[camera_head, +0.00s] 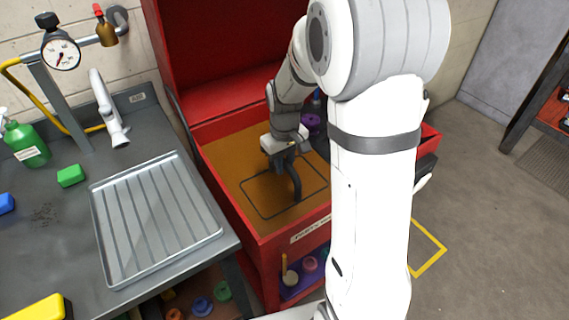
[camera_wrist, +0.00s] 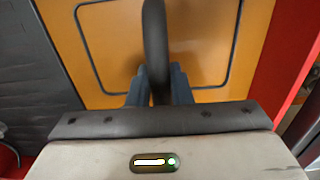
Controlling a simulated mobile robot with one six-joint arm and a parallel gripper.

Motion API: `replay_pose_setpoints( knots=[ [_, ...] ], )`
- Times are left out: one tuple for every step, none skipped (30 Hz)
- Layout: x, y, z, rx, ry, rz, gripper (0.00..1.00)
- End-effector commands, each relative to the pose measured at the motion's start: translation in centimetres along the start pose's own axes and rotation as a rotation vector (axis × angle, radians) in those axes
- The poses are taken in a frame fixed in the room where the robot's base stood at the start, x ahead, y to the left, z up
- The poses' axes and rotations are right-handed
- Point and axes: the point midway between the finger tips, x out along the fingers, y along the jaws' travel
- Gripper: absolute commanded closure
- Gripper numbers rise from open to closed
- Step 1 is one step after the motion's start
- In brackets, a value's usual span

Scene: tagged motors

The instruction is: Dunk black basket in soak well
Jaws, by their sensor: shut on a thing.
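The black basket shows as a thin dark rounded rim (camera_head: 251,203) level with the orange-brown surface of the soak well (camera_head: 228,160), inside the red washer. Its body is hidden under the opaque liquid. Its curved black handle (camera_head: 296,184) rises above the surface. My gripper (camera_head: 287,154) is shut on the handle near its top. In the wrist view, my gripper's blue-grey fingers (camera_wrist: 158,88) close on both sides of the handle (camera_wrist: 155,40), with the rim (camera_wrist: 80,45) around it.
The washer's red lid (camera_head: 220,50) stands open behind the well. Rings and other parts fill shelves below. Purple part (camera_head: 312,122) sits behind my gripper.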

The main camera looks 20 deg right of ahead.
Motion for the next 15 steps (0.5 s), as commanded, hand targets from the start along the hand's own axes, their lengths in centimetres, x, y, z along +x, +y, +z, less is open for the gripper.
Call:
replay_pose_setpoints(
  knots=[
    [-0.7,0.0,-0.1,0.0,0.004,0.001,1.0],
    [-0.9,0.0,-0.1,0.0,0.004,0.001,1.0],
    [-1.1,0.0,-0.1,0.0,0.004,0.001,1.0],
    [-1.1,0.0,-0.1,0.0,0.003,0.001,1.0],
    [-1.2,0.0,-0.1,0.0,0.003,0.001,1.0],
    [-1.2,0.0,-0.1,0.0,0.003,0.001,1.0],
    [-1.2,0.0,-0.1,0.0,0.003,0.001,1.0],
    [-1.1,0.0,-0.1,0.0,0.003,0.001,1.0],
    [-1.0,0.0,-0.1,0.0,0.003,0.001,1.0],
    [-0.9,0.0,-0.1,-0.001,0.002,0.001,1.0],
    [-0.8,0.0,-0.1,-0.001,0.002,0.001,1.0],
    [-0.6,0.0,-0.1,-0.001,0.002,0.001,1.0],
    [-0.4,0.0,-0.1,-0.001,0.002,0.001,1.0],
    [-0.2,0.0,-0.1,-0.001,0.002,0.001,1.0],
    [0.1,0.0,-0.1,-0.001,0.002,0.001,1.0]
  ],
)
